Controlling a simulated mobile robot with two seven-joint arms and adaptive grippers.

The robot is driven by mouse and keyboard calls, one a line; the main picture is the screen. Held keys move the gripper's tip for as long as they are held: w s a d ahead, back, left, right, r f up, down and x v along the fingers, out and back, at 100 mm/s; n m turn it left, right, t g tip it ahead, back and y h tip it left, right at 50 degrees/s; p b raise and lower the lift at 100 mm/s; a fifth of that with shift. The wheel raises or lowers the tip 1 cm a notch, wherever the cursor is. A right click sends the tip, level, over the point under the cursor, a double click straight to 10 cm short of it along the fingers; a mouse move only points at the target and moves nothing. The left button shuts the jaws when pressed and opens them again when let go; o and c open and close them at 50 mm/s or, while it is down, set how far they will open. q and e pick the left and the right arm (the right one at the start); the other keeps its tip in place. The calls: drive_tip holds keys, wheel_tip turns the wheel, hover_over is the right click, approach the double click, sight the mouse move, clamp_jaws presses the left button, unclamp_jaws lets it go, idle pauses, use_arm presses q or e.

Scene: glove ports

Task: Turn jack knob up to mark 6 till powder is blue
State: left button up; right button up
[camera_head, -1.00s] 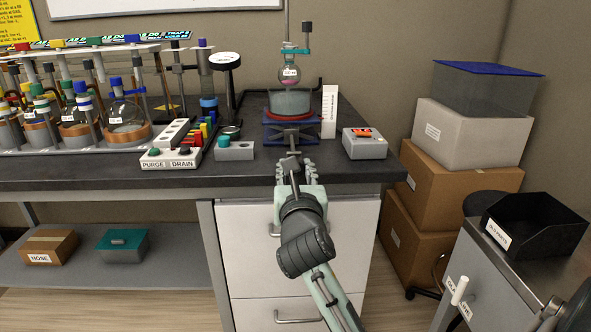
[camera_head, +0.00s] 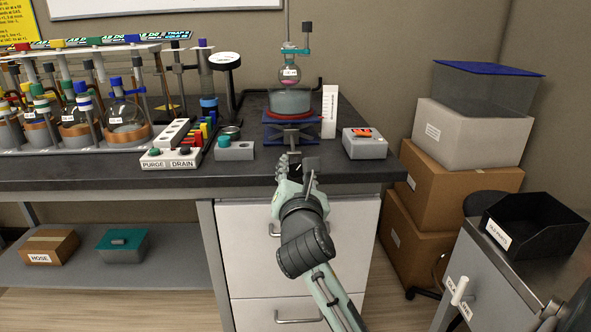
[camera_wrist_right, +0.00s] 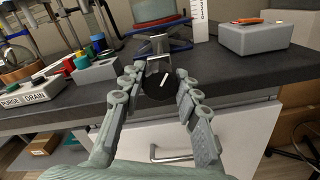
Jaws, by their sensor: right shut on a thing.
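The jack (camera_head: 312,131), with blue plates, stands near the bench's front edge and carries a red-based bath (camera_head: 291,102). A round flask (camera_head: 291,74) hangs just above the bath, with pinkish powder low inside. The upright white scale (camera_head: 329,112) stands right of the jack; its marks are too small to read. My right gripper (camera_head: 295,170) is at the jack's front, shut on the dark jack knob (camera_wrist_right: 158,83), whose white line is tilted in the wrist view. The fingers sit either side of the knob. My left gripper is not in view.
A grey box with a teal button (camera_head: 235,150) and the purge/drain block (camera_head: 171,157) stand left of the jack. Drawers (camera_head: 296,240) lie below the bench edge.

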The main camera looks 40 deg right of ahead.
drive_tip(key=o, duration=1.2)
drive_tip(key=shift+c, duration=0.2)
drive_tip(key=v, duration=0.7)
drive_tip(key=shift+s+a, duration=0.15)
drive_tip(key=shift+s, duration=0.1)
drive_tip(key=shift+w+f, duration=0.1)
